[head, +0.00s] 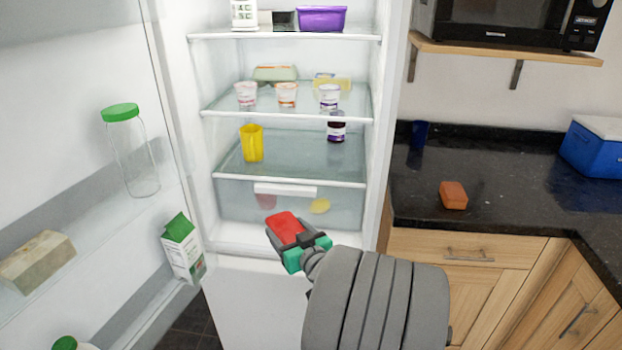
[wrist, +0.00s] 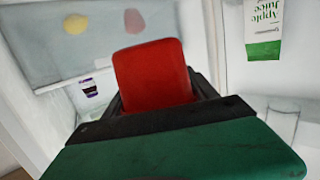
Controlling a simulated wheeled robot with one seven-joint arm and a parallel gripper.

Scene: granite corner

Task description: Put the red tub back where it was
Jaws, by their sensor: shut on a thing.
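The red tub (head: 285,227) is held between the fingers of my gripper (head: 290,245), in front of the open fridge at about the height of the bottom drawer. In the wrist view the red tub (wrist: 153,73) fills the middle, with the dark fingers of my gripper (wrist: 157,100) shut around its near end. Its far end points toward the fridge. The tub appears clear of the shelves and the drawer.
The fridge shelves (head: 287,104) hold pots, a yellow jug (head: 251,143), a dark jar (head: 336,127) and a purple tub (head: 320,18). A closed clear drawer (head: 236,200) is below. The open door at left holds a juice carton (head: 182,246). The middle shelf has free room.

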